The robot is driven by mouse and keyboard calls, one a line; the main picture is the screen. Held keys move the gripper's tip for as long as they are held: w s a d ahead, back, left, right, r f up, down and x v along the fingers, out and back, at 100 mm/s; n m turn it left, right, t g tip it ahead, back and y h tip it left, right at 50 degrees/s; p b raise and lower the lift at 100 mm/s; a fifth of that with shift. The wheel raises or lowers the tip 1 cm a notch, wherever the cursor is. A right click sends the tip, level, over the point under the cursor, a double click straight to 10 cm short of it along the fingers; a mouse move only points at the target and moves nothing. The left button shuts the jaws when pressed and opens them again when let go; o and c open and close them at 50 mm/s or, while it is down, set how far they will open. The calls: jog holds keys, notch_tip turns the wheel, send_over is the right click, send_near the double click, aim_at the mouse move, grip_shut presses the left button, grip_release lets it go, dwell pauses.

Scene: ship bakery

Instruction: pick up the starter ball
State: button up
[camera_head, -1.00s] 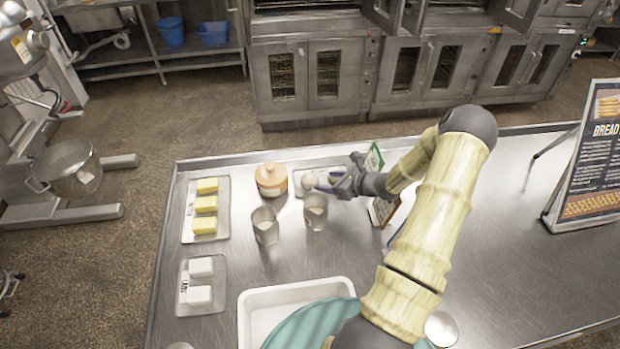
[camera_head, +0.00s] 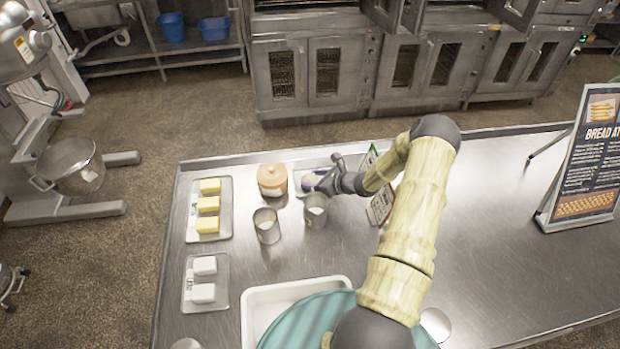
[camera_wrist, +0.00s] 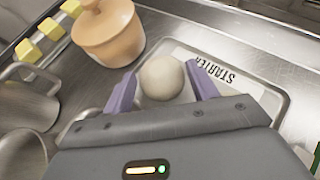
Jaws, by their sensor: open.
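The starter ball (camera_wrist: 161,78) is a round, pale dough ball. In the wrist view it sits between the two purple fingers of my open gripper (camera_wrist: 160,88), with a small gap on the right side. The ball is over the left part of a tray (camera_wrist: 272,98) marked STARTER. In the head view my gripper (camera_head: 318,180) is over this tray at the back of the table, and the ball is mostly hidden there by the gripper.
A terracotta lidded pot (camera_wrist: 108,34) stands close to the left of the ball. Two metal cups (camera_head: 266,225) (camera_head: 315,210) stand nearer on the table. Butter blocks (camera_head: 208,204) lie on a left tray. A sign (camera_head: 380,205) stands right of the gripper.

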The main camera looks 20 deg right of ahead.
dwell(0.5)
jog(key=c, duration=0.7)
jog(key=shift+o, duration=0.2)
jog(key=shift+r, duration=0.1)
notch_tip(320, 180, up, 10)
jog(key=b, duration=0.3)
jog(key=shift+b, duration=0.35)
